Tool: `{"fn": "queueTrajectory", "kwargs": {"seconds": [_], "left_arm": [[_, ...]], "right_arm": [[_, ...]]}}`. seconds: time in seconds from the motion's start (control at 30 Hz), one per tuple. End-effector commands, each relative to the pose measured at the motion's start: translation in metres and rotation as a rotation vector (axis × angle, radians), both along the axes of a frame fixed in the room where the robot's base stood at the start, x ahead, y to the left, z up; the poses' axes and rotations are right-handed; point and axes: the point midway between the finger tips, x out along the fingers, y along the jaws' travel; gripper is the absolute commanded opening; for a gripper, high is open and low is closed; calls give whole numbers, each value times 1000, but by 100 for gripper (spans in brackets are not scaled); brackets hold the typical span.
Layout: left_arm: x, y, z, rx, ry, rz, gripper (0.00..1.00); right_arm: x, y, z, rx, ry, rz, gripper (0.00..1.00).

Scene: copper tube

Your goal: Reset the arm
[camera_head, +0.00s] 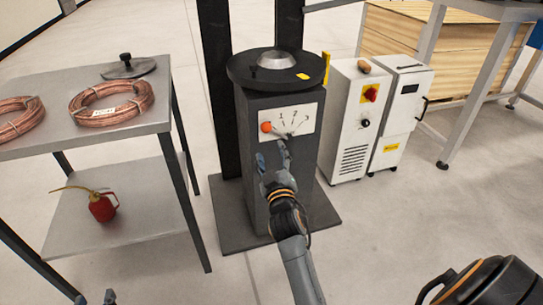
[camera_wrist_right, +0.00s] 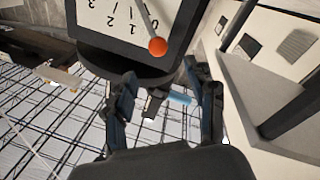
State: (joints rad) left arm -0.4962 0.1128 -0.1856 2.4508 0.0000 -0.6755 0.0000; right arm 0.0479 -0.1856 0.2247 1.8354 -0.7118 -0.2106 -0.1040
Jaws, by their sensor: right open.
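My right gripper (camera_head: 274,157) is in the middle of the head view, just in front of the dark pedestal machine (camera_head: 262,200). Its fingers are apart and empty. A white dial plate (camera_head: 307,115) marked 1, 2, 3 is on the machine's front, with a lever ending in an orange knob (camera_head: 266,127) at the plate's left. In the right wrist view the plate and knob (camera_wrist_right: 157,46) appear upside down, beyond the open fingers (camera_wrist_right: 168,88). Only the fingertips of my left gripper (camera_head: 95,298) show at the bottom left edge, apart with nothing between them.
A grey two-shelf table (camera_head: 150,117) at left holds copper tube coils (camera_head: 112,103) and a dark round lid (camera_head: 128,68). A red oil can (camera_head: 102,207) stands on its lower shelf. White cabinets (camera_head: 350,130) stand right of the machine.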

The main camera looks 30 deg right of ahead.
Motion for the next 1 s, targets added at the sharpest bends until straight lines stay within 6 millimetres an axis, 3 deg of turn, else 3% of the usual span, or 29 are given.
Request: {"fn": "queueTrajectory", "kwargs": {"seconds": [0.53, 0.67, 0.77, 1.0], "left_arm": [[0, 0, 0, 0, 0, 0, 40], [0, 0, 0, 0, 0, 0, 40], [0, 0, 0, 0, 0, 0, 40], [0, 0, 0, 0, 0, 0, 40]], "right_arm": [[-2, 1, 0, 1, 0, 0, 55], [-14, 7, -1, 37, 5, 24, 55], [-39, 24, -4, 119, 25, 84, 55], [-99, 92, -16, 360, 134, 276, 55]]}}
